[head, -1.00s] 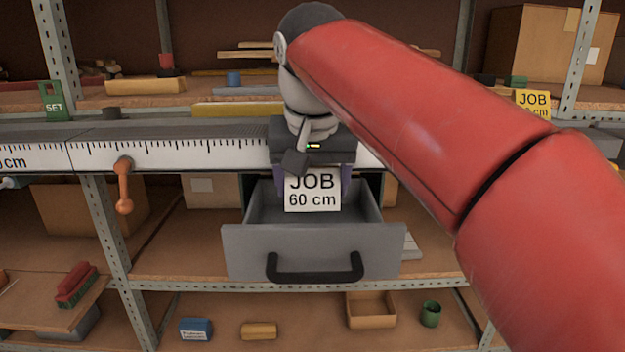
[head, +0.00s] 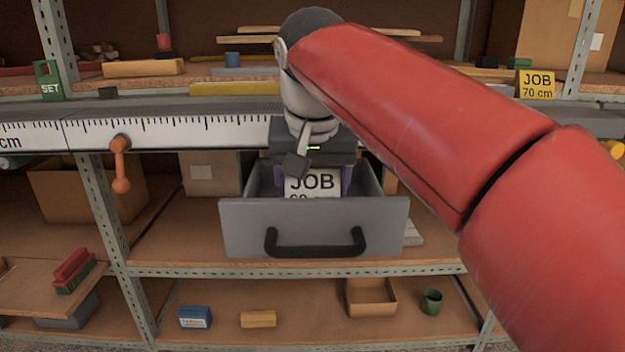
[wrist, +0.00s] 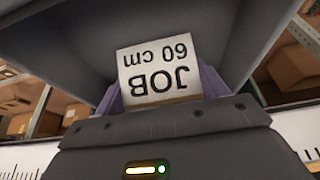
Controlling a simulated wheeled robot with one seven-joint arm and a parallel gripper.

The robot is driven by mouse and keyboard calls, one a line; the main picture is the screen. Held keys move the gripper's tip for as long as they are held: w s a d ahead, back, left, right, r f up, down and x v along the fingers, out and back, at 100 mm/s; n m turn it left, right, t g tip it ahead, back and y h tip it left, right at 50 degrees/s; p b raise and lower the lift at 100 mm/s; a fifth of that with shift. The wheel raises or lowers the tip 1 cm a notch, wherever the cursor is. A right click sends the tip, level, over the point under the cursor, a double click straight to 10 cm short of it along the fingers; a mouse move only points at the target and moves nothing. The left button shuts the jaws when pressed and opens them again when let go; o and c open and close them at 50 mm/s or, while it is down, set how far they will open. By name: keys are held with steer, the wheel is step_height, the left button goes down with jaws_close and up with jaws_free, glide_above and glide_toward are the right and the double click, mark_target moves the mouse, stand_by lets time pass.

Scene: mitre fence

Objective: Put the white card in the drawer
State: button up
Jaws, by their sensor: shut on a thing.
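The white card (head: 312,183) reads "JOB 60 cm"; in the head view its lower part is hidden behind the drawer front. My gripper (head: 313,172) is shut on the card by its upper part and points down into the open drawer. The grey drawer (head: 313,227) is pulled out, with a dark handle on its front. In the wrist view the card (wrist: 160,70) appears upside down between the purple fingers of my gripper (wrist: 163,95), with the grey drawer walls (wrist: 75,45) around it. Whether the card touches the drawer floor is hidden.
A yellow card reading "JOB 70 cm" (head: 537,85) stands on the upper shelf at right. A white ruler fence (head: 190,132) runs behind the drawer, with an orange lever (head: 120,165) on it. A green SET tag (head: 47,82) stands at left.

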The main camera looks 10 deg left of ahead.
mark_target(312, 168)
steer(key=shift+f, duration=0.3)
steer(key=o, duration=1.1)
steer(key=shift+c, duration=0.2)
steer(key=shift+r, duration=0.1)
steer(key=shift+r+p, duration=1.45)
steer(key=shift+p, duration=0.1)
steer(key=shift+r, duration=0.1)
step_height(312, 168, up, 4)
steer(key=p, duration=0.4)
